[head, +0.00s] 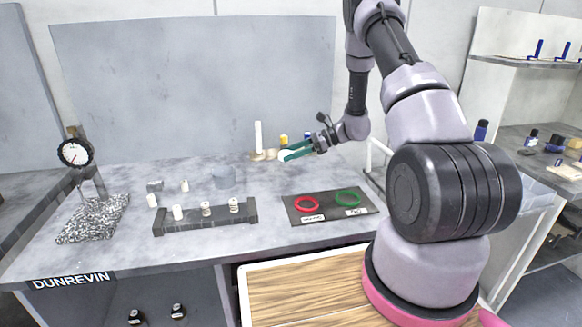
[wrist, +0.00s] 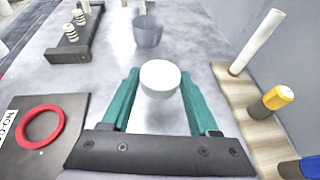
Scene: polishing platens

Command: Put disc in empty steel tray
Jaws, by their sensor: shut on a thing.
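My gripper (wrist: 158,98) has teal fingers and is shut on a white round disc (wrist: 160,77), held above the grey bench. In the head view, my gripper (head: 297,151) is over the back right of the bench, and the disc (head: 285,155) shows pale at its fingertips. I cannot surely pick out the empty steel tray. A pale grey, shallow tray-like shape (head: 537,187) lies on the bench at the far right, partly behind my arm; its inside is too small to tell.
A dark plate (head: 332,216) with red and green rings lies at the bench front. A white post (wrist: 258,42) and yellow-capped bottle (wrist: 268,102) stand on a wooden strip beside my gripper.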

